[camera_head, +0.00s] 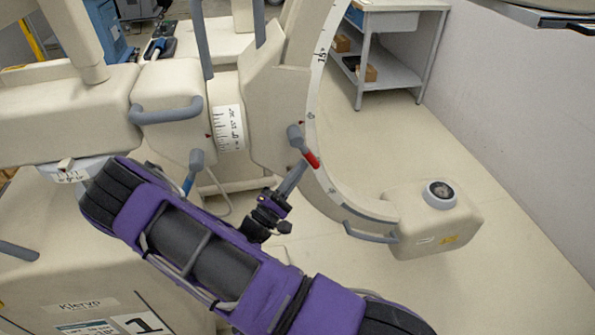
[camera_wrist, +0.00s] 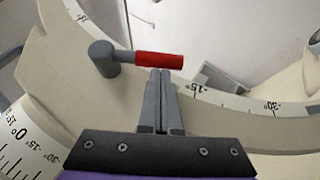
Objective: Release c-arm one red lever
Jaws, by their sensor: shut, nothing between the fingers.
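The red lever (camera_head: 312,160) is a short red handle on a grey pivot knob, mounted on the beige c-arm (camera_head: 273,110) beside its curved scale. In the wrist view the red lever (camera_wrist: 159,60) points right from its grey knob (camera_wrist: 103,55). My gripper (camera_head: 301,168) reaches up to the lever from below left in the head view. In the wrist view my gripper (camera_wrist: 161,72) is shut, its fingertips just under the middle of the red handle. I cannot tell whether they touch it. Nothing is held between the fingers.
The curved scale (camera_wrist: 235,105) passes right of the fingers. A grey handle (camera_head: 370,233) and the box-shaped c-arm end (camera_head: 440,225) lie lower right. A blue-ended lever (camera_head: 193,170) hangs left of my gripper. A cart (camera_head: 395,75) stands behind; the floor at right is clear.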

